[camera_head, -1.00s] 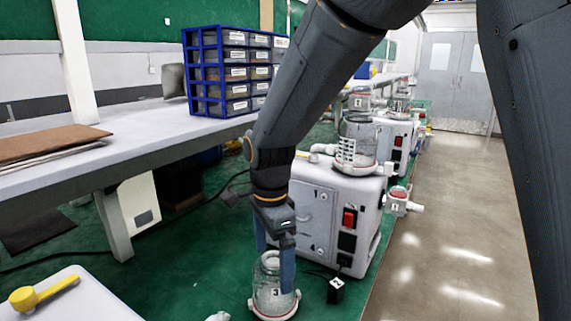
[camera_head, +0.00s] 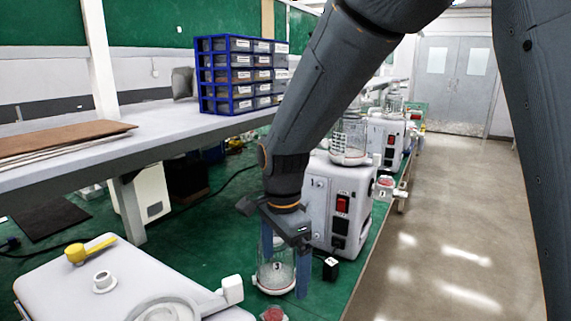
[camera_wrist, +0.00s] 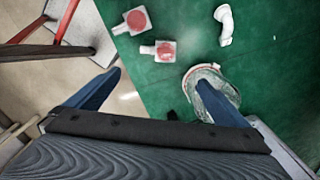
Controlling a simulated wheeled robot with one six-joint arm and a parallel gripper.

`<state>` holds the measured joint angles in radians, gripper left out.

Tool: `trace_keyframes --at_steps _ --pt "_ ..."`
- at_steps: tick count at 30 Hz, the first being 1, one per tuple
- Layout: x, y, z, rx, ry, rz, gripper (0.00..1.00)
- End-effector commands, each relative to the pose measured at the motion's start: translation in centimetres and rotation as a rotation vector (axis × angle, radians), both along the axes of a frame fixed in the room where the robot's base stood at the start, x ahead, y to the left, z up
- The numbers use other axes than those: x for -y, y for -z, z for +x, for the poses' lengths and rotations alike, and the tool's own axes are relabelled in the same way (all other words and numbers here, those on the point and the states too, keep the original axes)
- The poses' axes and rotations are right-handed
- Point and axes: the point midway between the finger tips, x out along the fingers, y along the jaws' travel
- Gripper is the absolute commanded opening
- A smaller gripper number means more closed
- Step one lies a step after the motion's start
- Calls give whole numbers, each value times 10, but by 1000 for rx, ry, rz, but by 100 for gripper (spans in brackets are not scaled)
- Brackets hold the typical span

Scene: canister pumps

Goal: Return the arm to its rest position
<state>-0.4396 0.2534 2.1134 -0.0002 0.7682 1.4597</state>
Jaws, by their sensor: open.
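My gripper (camera_head: 284,272) hangs down at the end of my arm, with its blue fingers spread apart and nothing held between them. A clear glass canister (camera_head: 276,278) marked 3 stands upright on the green surface, beside and partly behind the fingers. In the wrist view my gripper (camera_wrist: 160,80) shows open, and the canister (camera_wrist: 208,72) lies under the right finger, which partly hides it. Whether the finger touches it I cannot tell.
White pump units (camera_head: 338,205) stand in a row behind the gripper. Another white pump body (camera_head: 65,280) is at the front left. A workbench (camera_head: 60,160) with a blue drawer rack (camera_head: 240,75) runs along the left. Small red-topped fittings (camera_wrist: 136,20) lie nearby. The floor at right is clear.

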Motion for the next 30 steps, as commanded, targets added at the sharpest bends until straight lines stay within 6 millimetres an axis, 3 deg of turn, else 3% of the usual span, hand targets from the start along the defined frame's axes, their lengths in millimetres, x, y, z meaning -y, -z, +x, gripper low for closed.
trace_keyframes --at_steps 8,14,21,25,30 --pt "42 7 -8 11 -166 2 100" --pt "87 16 -22 25 -366 -2 100" --pt "160 33 -62 49 -735 -19 100" --pt "184 40 -82 57 -893 -31 100" --pt "198 44 -96 62 -1006 -43 100"
